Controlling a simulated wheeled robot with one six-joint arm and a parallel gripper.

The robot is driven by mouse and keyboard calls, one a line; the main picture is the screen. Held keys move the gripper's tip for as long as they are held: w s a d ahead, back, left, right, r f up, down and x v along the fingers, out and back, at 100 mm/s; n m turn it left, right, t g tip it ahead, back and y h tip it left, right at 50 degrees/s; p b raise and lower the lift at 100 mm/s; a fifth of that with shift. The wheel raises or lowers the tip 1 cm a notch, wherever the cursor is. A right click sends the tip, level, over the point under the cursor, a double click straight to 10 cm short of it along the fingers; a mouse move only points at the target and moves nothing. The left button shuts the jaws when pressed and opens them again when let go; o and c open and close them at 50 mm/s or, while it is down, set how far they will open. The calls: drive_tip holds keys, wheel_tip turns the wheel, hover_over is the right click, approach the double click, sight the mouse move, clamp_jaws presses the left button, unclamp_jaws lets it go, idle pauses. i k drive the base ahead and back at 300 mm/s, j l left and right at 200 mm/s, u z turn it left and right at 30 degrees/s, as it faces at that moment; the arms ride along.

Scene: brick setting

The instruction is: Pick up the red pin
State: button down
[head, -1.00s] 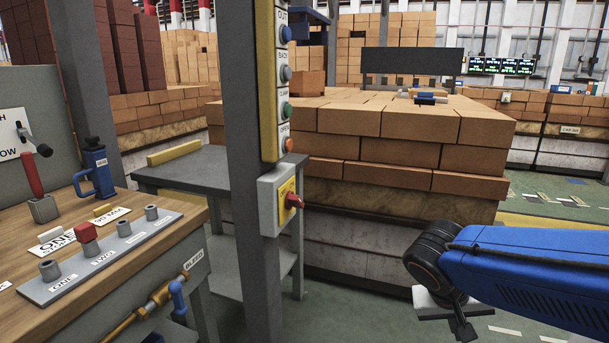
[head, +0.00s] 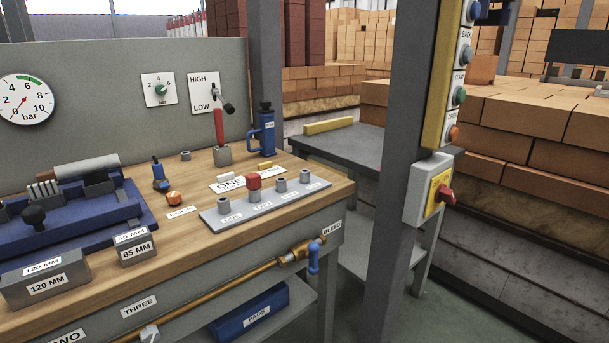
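The red pin (head: 254,186) stands upright in one of the grey sockets of a grey plate (head: 214,218) on the wooden workbench. Only its red square head shows; the part below is hidden in the socket. The other grey sockets in the row look empty. Labels on the plate sit in front of the sockets. My gripper and arm are outside the current head view.
A grey post with a button panel (head: 452,88) and a red switch (head: 444,195) stands right of the bench (head: 178,257). A red-handled lever (head: 219,127) and a blue bottle-like tool (head: 265,134) stand behind the plate. Blue vise-like gear and grey blocks (head: 46,278) fill the left.

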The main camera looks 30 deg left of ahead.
sight(252, 180)
drive_tip(key=i+j+u, duration=0.1)
drive_tip(key=u, duration=1.05)
drive_tip(key=k+u, duration=0.1)
drive_tip(key=u, duration=0.3)
